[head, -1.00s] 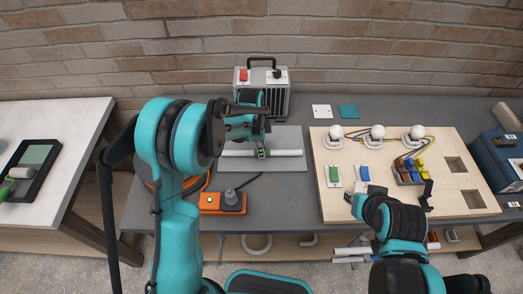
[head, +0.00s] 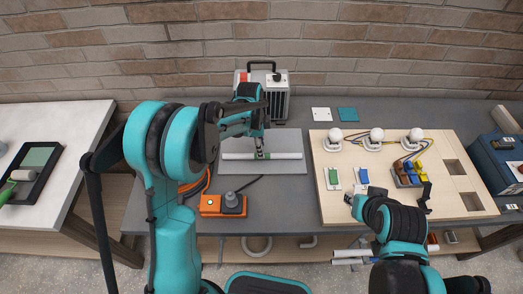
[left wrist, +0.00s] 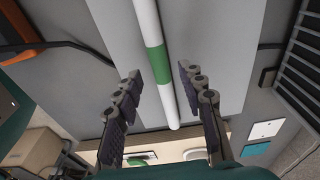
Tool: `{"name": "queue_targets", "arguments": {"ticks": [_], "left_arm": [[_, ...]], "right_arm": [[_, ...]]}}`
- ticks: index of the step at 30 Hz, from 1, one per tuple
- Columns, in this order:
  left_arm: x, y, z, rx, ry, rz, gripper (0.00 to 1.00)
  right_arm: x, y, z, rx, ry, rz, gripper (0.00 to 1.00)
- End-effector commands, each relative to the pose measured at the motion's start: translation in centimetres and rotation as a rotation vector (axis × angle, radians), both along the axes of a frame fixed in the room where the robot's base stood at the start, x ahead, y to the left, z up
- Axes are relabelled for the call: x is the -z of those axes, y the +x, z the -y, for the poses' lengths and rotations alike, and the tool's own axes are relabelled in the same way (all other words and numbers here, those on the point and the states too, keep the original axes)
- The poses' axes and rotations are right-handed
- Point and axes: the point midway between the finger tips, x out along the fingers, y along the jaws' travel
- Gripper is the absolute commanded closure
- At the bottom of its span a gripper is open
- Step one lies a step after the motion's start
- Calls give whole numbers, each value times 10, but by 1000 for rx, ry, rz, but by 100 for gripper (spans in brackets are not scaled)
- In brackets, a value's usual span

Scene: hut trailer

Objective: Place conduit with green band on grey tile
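The white conduit with a green band lies flat on a large grey plate (head: 292,137) on the bench. Its white right part (head: 287,156) shows in the head view, and the band (left wrist: 157,60) is clear in the left wrist view. My left gripper (head: 260,154) is over the middle of the conduit. In the left wrist view its fingers (left wrist: 160,80) are apart, one on each side of the conduit, with visible gaps. A small pale tile (head: 321,114) and a teal tile (head: 348,114) lie behind to the right.
A grey heater-like box (head: 276,98) stands behind the plate. An orange device (head: 223,205) with a cable is in front. A wooden board (head: 327,205) with bulbs and switches is at right. The bench between the plate and the small tiles is clear.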

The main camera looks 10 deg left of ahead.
Motion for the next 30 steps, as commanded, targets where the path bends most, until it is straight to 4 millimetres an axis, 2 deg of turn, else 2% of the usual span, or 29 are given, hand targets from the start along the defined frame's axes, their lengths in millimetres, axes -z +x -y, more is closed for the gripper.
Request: {"name": "queue_targets", "arguments": {"ticks": [1, 6, 9, 14, 17, 20, 23, 27, 30], "left_arm": [[-15, 0, -2, -1, 0, 0, 60], [-52, -1, -6, 0, 0, 0, 60], [-68, -2, -8, 0, 0, 0, 60], [-83, -3, -10, -4, 0, 1, 60], [-94, -10, -12, -48, 2, 14, 60], [-113, -28, -17, -162, 3, 50, 60], [-137, -56, -24, -337, -5, 107, 60], [-160, -101, -34, -604, -43, 196, 60], [-169, -133, -40, -789, -90, 258, 60]], "right_arm": [[-6, 0, 0, 0, 0, 0, 72], [-14, 0, 0, 0, 0, 0, 72], [-17, 0, 0, 0, 0, 0, 72], [-19, 0, 0, 0, 0, 0, 72], [-19, 0, 0, 0, 0, 0, 72], [-19, 0, 0, 0, 0, 0, 72], [-19, 0, 0, 0, 0, 0, 72], [-19, 0, 0, 0, 0, 0, 72], [-19, 0, 0, 0, 0, 0, 72]]}}
